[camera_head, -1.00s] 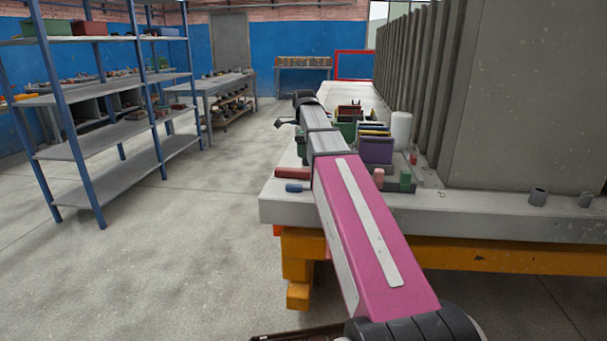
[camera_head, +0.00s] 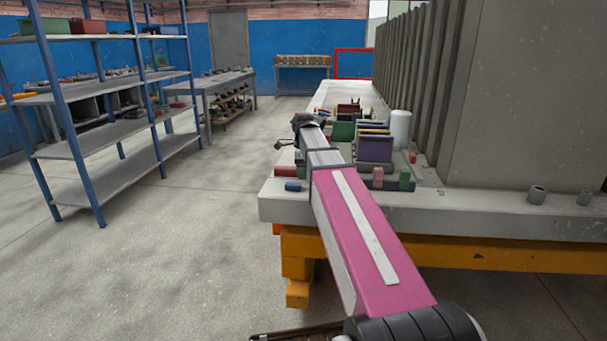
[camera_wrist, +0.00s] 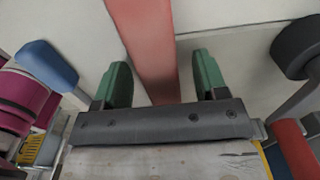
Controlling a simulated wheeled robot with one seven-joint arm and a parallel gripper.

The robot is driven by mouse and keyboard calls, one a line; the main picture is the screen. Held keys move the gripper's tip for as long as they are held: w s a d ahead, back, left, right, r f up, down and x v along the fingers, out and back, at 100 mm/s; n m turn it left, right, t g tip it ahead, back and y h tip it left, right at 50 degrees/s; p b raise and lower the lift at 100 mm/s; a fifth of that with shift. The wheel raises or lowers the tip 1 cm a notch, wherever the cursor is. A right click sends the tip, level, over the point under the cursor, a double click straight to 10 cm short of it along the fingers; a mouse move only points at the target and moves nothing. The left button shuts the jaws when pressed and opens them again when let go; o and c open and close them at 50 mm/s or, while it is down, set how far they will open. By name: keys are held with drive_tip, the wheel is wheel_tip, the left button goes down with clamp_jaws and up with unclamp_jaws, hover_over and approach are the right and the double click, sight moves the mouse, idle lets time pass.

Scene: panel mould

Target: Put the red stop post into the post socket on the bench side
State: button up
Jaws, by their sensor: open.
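In the wrist view my gripper (camera_wrist: 162,60) is open, with its two green fingers apart. A long red bar (camera_wrist: 146,28), which looks like the stop post, runs between the fingers with a gap on either side. Its lower end is hidden behind the gripper body. In the head view a red piece (camera_head: 286,171) lies near the bench's left corner, partly covered by my arm. I cannot tell whether it is the same piece. My gripper's fingers are not clear in the head view. No socket on the bench side can be made out.
A blue cylinder (camera_head: 293,186) lies by the bench (camera_head: 450,207) corner. Purple bin (camera_head: 375,148), white cylinder (camera_head: 401,128) and small red and green blocks stand behind my arm.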

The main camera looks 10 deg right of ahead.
clamp_jaws()
drive_tip(key=shift+r, duration=0.15)
wheel_tip(320, 180, up, 4)
drive_tip(key=shift+r, duration=0.1)
drive_tip(key=s+a+r, duration=0.6)
drive_tip(key=s+a, duration=0.2)
drive_tip(key=shift+s+r, duration=0.25)
